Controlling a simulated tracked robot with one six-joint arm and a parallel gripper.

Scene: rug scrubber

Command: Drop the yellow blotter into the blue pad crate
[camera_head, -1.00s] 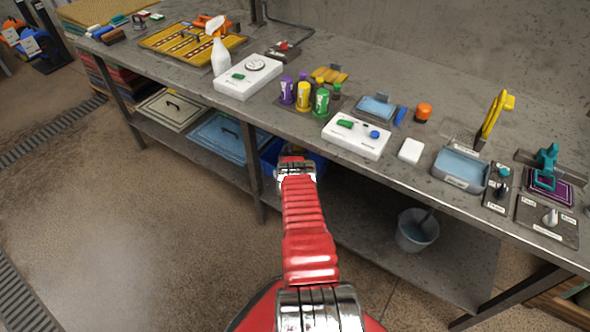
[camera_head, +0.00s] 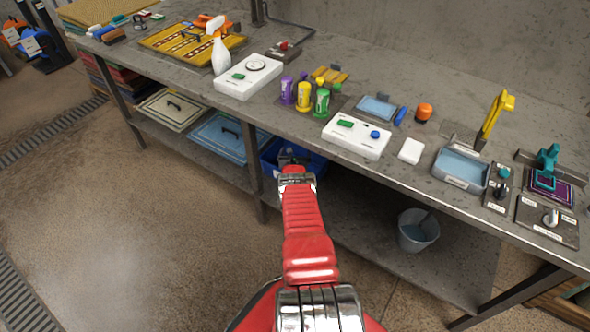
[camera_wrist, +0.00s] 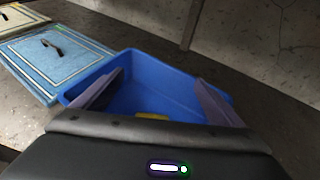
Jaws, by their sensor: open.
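The blue pad crate (camera_wrist: 165,82) stands open on the lower shelf in the wrist view. In the head view only parts of the crate (camera_head: 316,166) show behind my arm. My gripper (camera_wrist: 158,92) is open, its two fingers spread over the crate. A small yellow piece (camera_wrist: 153,116), which looks like the yellow blotter, shows low inside the crate, between and apart from the fingers. Most of it is hidden by my gripper's body. In the head view my gripper (camera_head: 290,155) is small and dark at the crate.
A blue flat panel (camera_wrist: 55,60) with a handle lies left of the crate. The bench top (camera_head: 285,125) overhangs the shelf. A bench leg (camera_head: 257,180) stands just left of my arm. A grey bucket (camera_head: 417,232) stands to the right on the shelf.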

